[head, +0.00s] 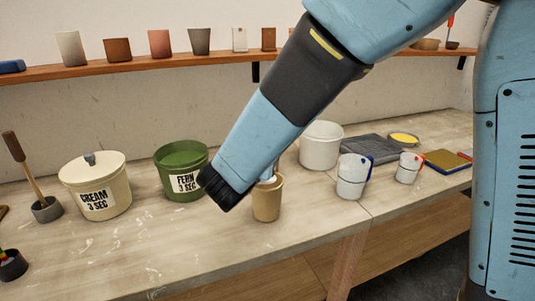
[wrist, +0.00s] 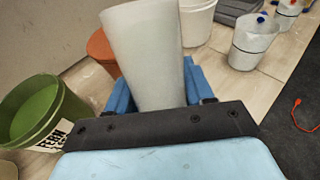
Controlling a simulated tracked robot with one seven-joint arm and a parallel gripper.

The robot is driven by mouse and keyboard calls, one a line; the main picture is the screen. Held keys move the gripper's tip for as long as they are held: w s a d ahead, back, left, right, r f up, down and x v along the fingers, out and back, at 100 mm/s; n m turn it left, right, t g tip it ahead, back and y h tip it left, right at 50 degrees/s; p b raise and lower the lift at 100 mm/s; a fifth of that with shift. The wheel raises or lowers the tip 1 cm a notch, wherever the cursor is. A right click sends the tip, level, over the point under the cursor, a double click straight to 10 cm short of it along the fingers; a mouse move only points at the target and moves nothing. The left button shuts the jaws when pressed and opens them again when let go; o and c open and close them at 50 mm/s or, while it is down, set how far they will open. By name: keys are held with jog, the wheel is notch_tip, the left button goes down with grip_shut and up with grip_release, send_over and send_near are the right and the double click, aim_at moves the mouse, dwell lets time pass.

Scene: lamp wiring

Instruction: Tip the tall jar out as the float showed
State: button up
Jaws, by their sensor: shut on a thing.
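My gripper (wrist: 156,90) is shut on a pale, tall, tapered jar (wrist: 142,50), with a blue finger on each side in the wrist view. The jar's wider end points away from the wrist; its inside is not visible. In the head view my gripper (head: 270,172) is mostly hidden behind my arm. A tan tapered vessel (head: 267,203) shows just below it; I cannot tell whether this is the held jar. A green bucket marked FERN 3 SEC (head: 181,170) is to the left, also in the wrist view (wrist: 38,108).
A lidded CREAM bucket (head: 97,188) stands farther left. A white bucket (head: 320,146) and two white jugs (head: 352,178) (head: 408,168) stand right. An orange thing (wrist: 103,50) shows behind the jar. A shelf of pots (head: 118,50) runs along the wall.

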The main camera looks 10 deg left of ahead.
jog(key=shift+s+a+g, duration=0.15)
jog(key=shift+s+g, duration=0.5)
jog(key=shift+g, duration=0.55)
jog(key=s+g, duration=0.1)
jog(key=g, duration=0.1)
jog(key=s+f+g, duration=0.1)
jog(key=g, duration=0.1)
jog(key=shift+a+y, duration=0.15)
jog(key=shift+y, duration=0.25)
jog(key=shift+s+f+g+y, duration=0.2)
jog(key=shift+f+g, duration=0.25)
jog(key=shift+g, duration=0.7)
jog(key=shift+s+f+g+y, duration=0.1)
jog(key=shift+s+f+g, duration=0.3)
jog(key=shift+g, duration=0.75)
jog(key=f+g, duration=0.1)
jog(key=g, duration=0.2)
jog(key=shift+f+y, duration=0.3)
jog(key=shift+f, duration=0.05)
jog(key=shift+w+r+g, duration=0.1)
jog(key=shift+g, duration=0.8)
jog(key=shift+w+r+g+y, duration=0.15)
jog(key=shift+r+g, duration=0.35)
jog(key=shift+g, duration=0.3)
jog(key=shift+w+r+g+y, duration=0.15)
jog(key=shift+r+g, duration=0.35)
jog(key=shift+g, duration=0.3)
jog(key=shift+s, duration=0.1)
